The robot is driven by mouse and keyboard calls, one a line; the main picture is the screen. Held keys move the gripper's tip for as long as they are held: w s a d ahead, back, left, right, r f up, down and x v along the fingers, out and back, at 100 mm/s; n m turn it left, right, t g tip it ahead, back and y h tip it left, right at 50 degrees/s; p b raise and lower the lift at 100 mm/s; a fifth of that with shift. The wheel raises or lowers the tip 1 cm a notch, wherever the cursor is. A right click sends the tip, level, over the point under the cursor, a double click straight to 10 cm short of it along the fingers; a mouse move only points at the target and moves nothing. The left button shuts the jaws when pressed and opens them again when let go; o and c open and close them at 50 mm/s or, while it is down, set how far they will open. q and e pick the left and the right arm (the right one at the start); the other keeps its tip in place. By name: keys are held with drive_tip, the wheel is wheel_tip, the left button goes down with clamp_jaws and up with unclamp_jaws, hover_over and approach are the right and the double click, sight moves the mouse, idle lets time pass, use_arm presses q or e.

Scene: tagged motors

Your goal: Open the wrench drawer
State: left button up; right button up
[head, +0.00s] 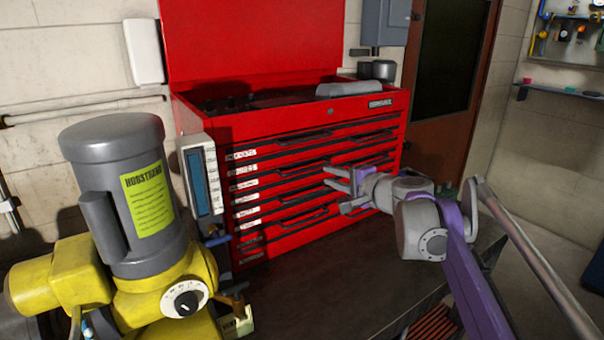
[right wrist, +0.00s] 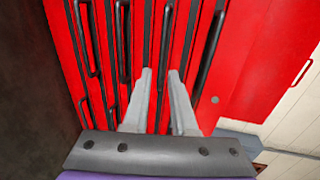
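The red tool chest (head: 300,145) stands on the dark bench with its lid up. Its front has several drawers with dark bar handles and white labels (head: 243,184) on the left side. The label text is too small to read, so I cannot tell which is the wrench drawer. My right gripper (head: 340,188) is in front of the right half of the drawers, fingers apart. In the right wrist view the gripper (right wrist: 161,75) is open with nothing between its fingers, and its tips are close to the drawer fronts and handles (right wrist: 165,50). All drawers look closed. My left gripper is not in view.
A grey motor (head: 115,190) with a yellow tag and yellow base stands at the left front. A grey and blue device (head: 201,175) stands against the chest's left side. The dark bench top (head: 320,285) before the chest is mostly clear.

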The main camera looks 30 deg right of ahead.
sight(309, 168)
drive_tip(key=x, duration=0.9)
drive_tip(key=shift+w+a, duration=0.2)
drive_tip(key=shift+w, duration=0.2)
clamp_jaws()
idle(1.0)
